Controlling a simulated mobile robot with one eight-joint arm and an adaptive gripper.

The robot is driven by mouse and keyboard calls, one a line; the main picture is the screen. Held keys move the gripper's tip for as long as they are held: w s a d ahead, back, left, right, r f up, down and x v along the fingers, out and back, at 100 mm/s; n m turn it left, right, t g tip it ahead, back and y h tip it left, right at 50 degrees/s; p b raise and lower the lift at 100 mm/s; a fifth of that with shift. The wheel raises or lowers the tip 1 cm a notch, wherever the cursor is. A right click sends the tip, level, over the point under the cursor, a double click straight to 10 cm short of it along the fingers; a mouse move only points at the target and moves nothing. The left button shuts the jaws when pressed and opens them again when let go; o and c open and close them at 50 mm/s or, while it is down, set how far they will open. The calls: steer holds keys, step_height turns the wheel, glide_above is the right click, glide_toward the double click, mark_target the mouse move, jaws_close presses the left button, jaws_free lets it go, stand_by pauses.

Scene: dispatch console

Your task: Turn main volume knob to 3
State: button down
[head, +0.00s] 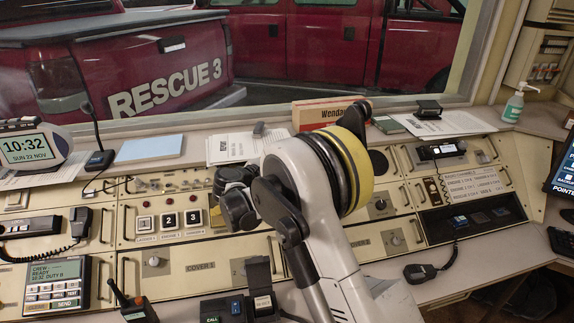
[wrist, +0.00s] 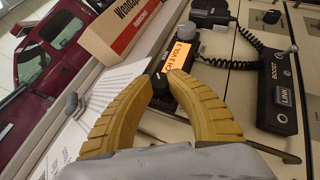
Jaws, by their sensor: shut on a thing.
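In the wrist view, a black unit has an orange display (wrist: 180,58) that seems to read "CH 3 VOL 2"; the last digit is small. A dark knob (wrist: 160,84), which I take for the volume knob, sits at the near end of this unit. The two yellow fingers of my gripper (wrist: 160,90) curve in from both sides and are shut on it. The knob's pointer mark cannot be made out.
A grey knob (wrist: 192,27) stands at the unit's far end, with a coiled-cord handset (wrist: 212,12) close by. A "LINK" and "BOOST" box (wrist: 282,95) lies right.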

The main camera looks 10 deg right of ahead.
steer(key=shift+r, duration=0.1)
steer(key=c, duration=1.2)
jaws_free()
steer(key=shift+d, duration=0.1)
